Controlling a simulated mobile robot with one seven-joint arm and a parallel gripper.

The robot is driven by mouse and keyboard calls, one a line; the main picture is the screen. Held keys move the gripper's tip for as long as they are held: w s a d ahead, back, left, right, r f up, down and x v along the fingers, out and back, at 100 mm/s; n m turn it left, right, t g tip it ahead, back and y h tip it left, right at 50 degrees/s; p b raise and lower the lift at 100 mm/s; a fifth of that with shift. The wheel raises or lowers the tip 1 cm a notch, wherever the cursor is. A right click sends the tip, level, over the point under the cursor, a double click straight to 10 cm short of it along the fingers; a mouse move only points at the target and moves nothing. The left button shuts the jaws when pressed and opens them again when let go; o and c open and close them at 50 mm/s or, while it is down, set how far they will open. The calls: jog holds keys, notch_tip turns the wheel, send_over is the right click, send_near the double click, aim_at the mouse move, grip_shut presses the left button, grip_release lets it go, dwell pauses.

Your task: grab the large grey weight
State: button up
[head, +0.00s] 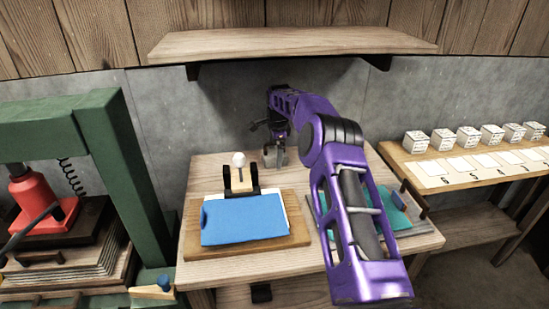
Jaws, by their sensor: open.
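A grey block-like thing (268,158), which looks like the large grey weight, stands near the back of the wooden table, partly hidden by my gripper. My gripper (279,153) points down at the end of my purple arm, right at this grey thing. It is open. One finger shows in front of or beside the grey thing's right side. I cannot tell whether the grey thing lies between the fingers or whether they touch it.
A wooden board (295,236) with a blue sheet (244,220) and a white-knobbed tool (239,174) lies front left. A teal sheet (396,216) is partly behind my arm. A shelf (290,42) hangs above. A green press (115,150) stands left; white boxes (468,137) line the right bench.

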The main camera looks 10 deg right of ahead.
grip_shut()
jog(key=shift+r, duration=0.1)
dwell(0.4)
jog(key=shift+w+r, duration=0.1)
